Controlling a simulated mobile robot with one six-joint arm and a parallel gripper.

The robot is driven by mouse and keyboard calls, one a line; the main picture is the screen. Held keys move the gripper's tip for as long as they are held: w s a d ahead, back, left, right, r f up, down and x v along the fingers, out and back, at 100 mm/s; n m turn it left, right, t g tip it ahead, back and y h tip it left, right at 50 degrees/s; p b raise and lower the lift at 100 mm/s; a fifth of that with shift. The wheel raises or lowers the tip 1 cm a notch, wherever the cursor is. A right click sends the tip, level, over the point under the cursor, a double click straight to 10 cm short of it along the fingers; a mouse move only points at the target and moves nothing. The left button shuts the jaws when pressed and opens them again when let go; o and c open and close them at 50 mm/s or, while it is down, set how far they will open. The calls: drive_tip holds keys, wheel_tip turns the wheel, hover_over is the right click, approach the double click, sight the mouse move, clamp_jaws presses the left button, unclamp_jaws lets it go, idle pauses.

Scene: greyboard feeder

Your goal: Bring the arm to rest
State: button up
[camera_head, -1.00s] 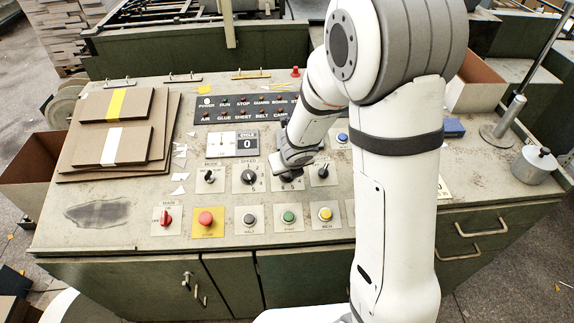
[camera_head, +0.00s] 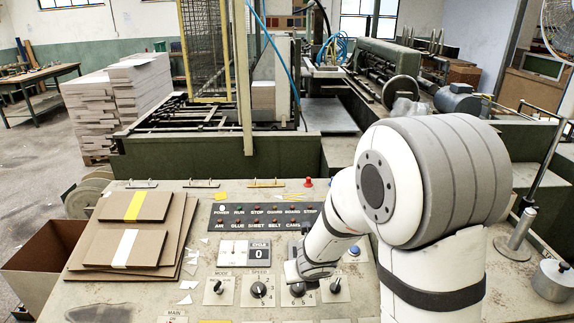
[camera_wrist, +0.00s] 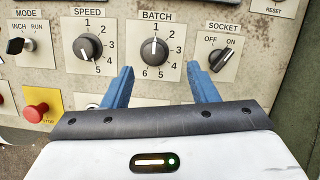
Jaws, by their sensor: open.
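My gripper (camera_wrist: 165,85) is open and empty in the wrist view. Its two blue fingers stand apart just below the BATCH knob (camera_wrist: 154,49), whose pointer is near 1. I cannot tell whether they touch the panel. My arm (camera_head: 350,210) reaches down over the control panel (camera_head: 85,300) in the head view, with the wrist by the BATCH knob (camera_head: 298,289). The gripper's fingers are hidden there behind the arm.
The SPEED knob (camera_wrist: 88,46) is to the left, the SOCKET switch (camera_wrist: 221,57) to the right, and a red stop button (camera_wrist: 36,111) at lower left. Stacked boards (camera_head: 120,248) lie on the panel's left. A metal pot (camera_head: 553,280) stands at right.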

drive_tip(key=s+d+r+m+h, duration=0.2)
drive_tip(key=s+d+r+m, duration=0.3)
drive_tip(key=m, duration=0.6)
drive_tip(key=s+d+r+m+h, duration=0.2)
drive_tip(key=s+d+r+m, duration=0.1)
drive_tip(key=d+r+m, duration=0.6)
drive_tip(key=s+a+r+m+g+y, duration=0.1)
drive_tip(key=s+a+m, duration=0.1)
drive_tip(key=s+m, duration=0.4)
drive_tip(key=s+a+r+m+g+y, duration=0.1)
drive_tip(key=s+a+m+y, duration=0.1)
drive_tip(key=s+m, duration=0.5)
drive_tip(key=m, duration=0.5)
drive_tip(key=shift+a+r+g, duration=0.3)
drive_tip(key=shift+a+r, duration=0.05)
